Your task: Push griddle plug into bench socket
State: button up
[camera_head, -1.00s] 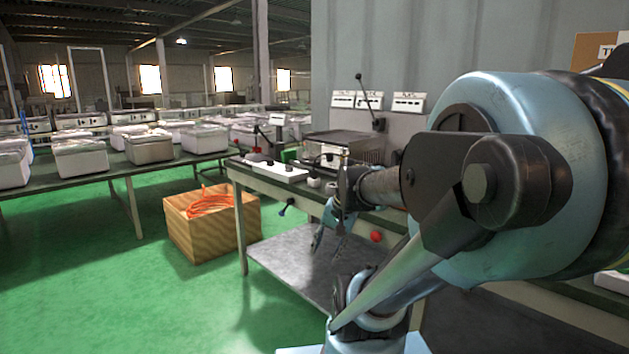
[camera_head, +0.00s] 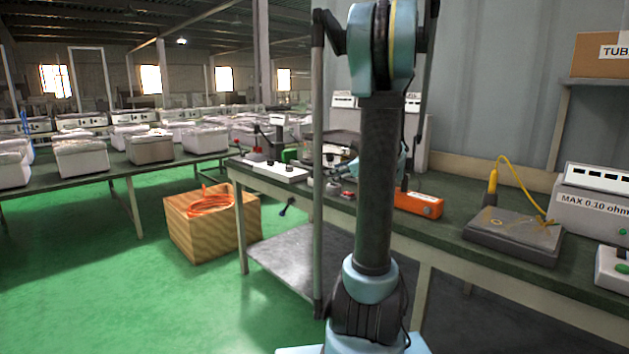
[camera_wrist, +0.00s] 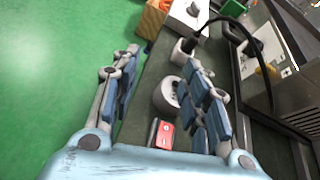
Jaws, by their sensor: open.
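In the wrist view, my gripper (camera_wrist: 160,60) is open, its two padded fingers spread above the bench edge with nothing between them in contact. A black plug with its black cable (camera_wrist: 188,45) stands at a small white block (camera_wrist: 181,54), just beyond the right finger. I cannot tell whether it is seated or only resting there. The cable arcs to the right past the metal griddle (camera_wrist: 268,85).
A round white part (camera_wrist: 166,95) and a red item (camera_wrist: 162,134) lie on the bench below the fingers. A white strip with black knobs (camera_head: 268,169) sits at the bench's left end. An orange box (camera_head: 418,204) lies right of my arm. A wooden crate (camera_head: 212,226) stands on the floor.

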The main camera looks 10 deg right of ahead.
aim_at(314, 178)
jog(key=w+d+m+t, duration=0.2)
jog(key=w+d+m, duration=0.1)
jog(key=w+d, duration=0.1)
jog(key=x, duration=1.6)
jog(key=shift+w+a+r, duration=0.15)
jog(key=shift+w+a, duration=0.05)
jog(key=shift+a, duration=0.3)
grip_shut()
